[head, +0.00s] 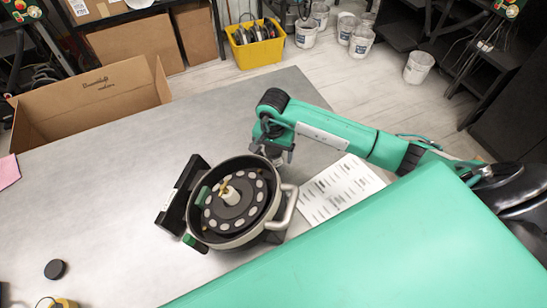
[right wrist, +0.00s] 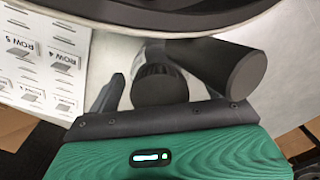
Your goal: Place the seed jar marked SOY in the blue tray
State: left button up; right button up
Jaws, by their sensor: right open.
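No blue tray shows in either view, and I can make out no SOY label. My right gripper (head: 273,153) is open above the grey table, just beyond the seed meter. A dark ribbed round top (right wrist: 160,83) lies between its fingers in the right wrist view; the gripper is not closed on it. In the head view a small greyish thing under the fingers is mostly hidden. A yellowish object (head: 62,302), possibly a jar, is cut off at the bottom left edge. My left gripper is out of view.
The round seed meter (head: 257,224) with its seed disc stands on the table (head: 120,190), close to my right gripper. A printed row sheet (head: 338,190) lies right of it. A black cap (head: 55,269) lies at left. The table's left middle is clear. A cardboard box (head: 95,100) stands beyond.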

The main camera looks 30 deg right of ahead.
jog(key=shift+f, duration=1)
jog(key=c, duration=1.4)
jog(key=shift+o, duration=0.2)
jog(key=shift+r, duration=0.15)
